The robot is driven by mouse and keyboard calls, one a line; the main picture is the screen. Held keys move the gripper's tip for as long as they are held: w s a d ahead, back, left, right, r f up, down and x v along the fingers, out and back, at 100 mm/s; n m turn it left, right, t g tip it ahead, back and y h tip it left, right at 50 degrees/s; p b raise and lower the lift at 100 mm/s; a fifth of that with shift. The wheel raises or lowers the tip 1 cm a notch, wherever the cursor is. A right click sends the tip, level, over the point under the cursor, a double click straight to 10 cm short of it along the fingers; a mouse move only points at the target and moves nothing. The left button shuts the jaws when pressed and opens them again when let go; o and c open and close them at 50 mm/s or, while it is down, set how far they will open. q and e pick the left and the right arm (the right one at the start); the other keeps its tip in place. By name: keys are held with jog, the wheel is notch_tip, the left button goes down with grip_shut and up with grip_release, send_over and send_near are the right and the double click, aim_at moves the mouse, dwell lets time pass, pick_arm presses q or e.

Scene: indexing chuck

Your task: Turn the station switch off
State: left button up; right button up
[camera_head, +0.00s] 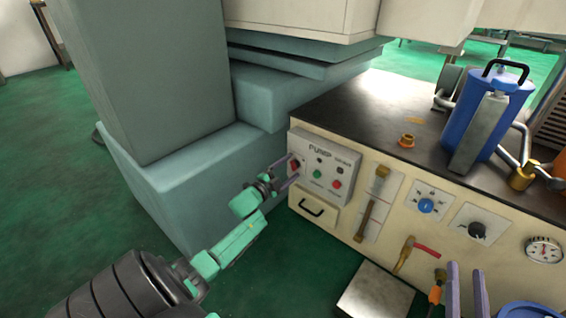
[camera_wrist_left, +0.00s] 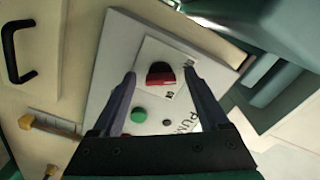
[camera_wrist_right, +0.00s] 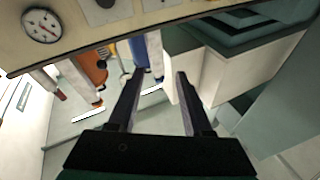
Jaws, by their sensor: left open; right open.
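The pump panel (camera_head: 325,168) is a light grey box on the front left of the cream bench. Its red and black switch (camera_head: 294,165) sits at the panel's left side, partly hidden by my left gripper. The switch (camera_wrist_left: 160,74) shows clearly in the left wrist view, between and just beyond the fingertips. My left gripper (camera_head: 285,172) is open in front of the panel, a finger on each side of the switch. Contact cannot be told. My right gripper (camera_head: 466,284) is open and empty at the bottom right, away from the panel.
Green and red buttons (camera_head: 337,184) sit on the panel beside the switch. A drawer handle (camera_head: 311,208) is below. A blue knob (camera_head: 426,206), a gauge (camera_head: 544,250) and a red-handled valve (camera_head: 420,248) are further right. A teal machine base (camera_head: 180,180) stands close on the left.

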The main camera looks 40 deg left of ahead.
pick_arm(q)
jog(key=shift+s, duration=0.1)
jog(key=s+p, duration=0.6)
jog(key=s, duration=0.8)
jog(key=shift+s+d, duration=0.15)
pick_arm(e)
jog(key=s+a+f+g+h, duration=0.1)
jog(key=s+f+g, duration=0.7)
jog(key=s+f, duration=0.4)
notch_tip(320, 180, down, 4)
jog(key=shift+a+f+h, duration=0.15)
jog(key=shift+a+h, duration=0.05)
jog(key=shift+h, duration=0.1)
